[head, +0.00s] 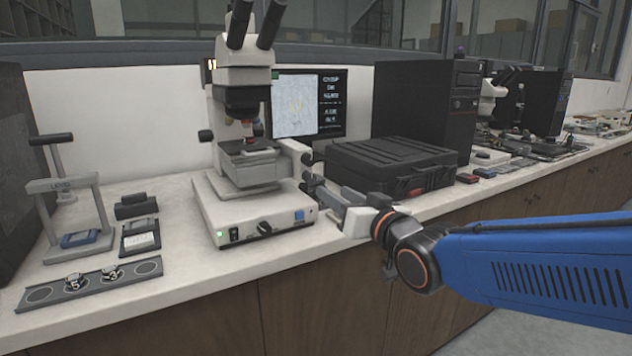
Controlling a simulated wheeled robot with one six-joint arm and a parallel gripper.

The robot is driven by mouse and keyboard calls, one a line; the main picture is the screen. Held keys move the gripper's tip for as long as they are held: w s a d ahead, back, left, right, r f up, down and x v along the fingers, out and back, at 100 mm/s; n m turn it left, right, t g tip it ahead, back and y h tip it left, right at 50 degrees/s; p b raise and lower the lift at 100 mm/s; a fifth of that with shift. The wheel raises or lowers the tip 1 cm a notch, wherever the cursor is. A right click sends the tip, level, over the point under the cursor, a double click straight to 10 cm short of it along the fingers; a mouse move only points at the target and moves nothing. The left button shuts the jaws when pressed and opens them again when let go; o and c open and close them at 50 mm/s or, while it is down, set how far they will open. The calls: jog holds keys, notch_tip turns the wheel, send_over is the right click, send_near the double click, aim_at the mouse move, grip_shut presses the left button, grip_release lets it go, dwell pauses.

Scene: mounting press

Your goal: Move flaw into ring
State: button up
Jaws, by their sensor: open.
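A white and black microscope (243,120) stands on the bench with a small sample stage (250,160) under its objective. My gripper (312,178) reaches in from the right and is open. Its tips are beside the right side of the microscope stage, close to the pale part there. I cannot tell whether they touch it. No held object shows.
A black case (390,170) lies right of the microscope, behind my gripper. A dark tray (90,286) with round places and two numbered pieces lies front left. A small press-like frame (68,212) and black blocks (138,206) stand left. The bench's front left is partly clear.

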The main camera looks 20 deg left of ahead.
aim_at(312, 178)
jog(key=x, duration=1)
jog(key=shift+a, duration=0.15)
jog(key=shift+c, duration=0.6)
grip_shut()
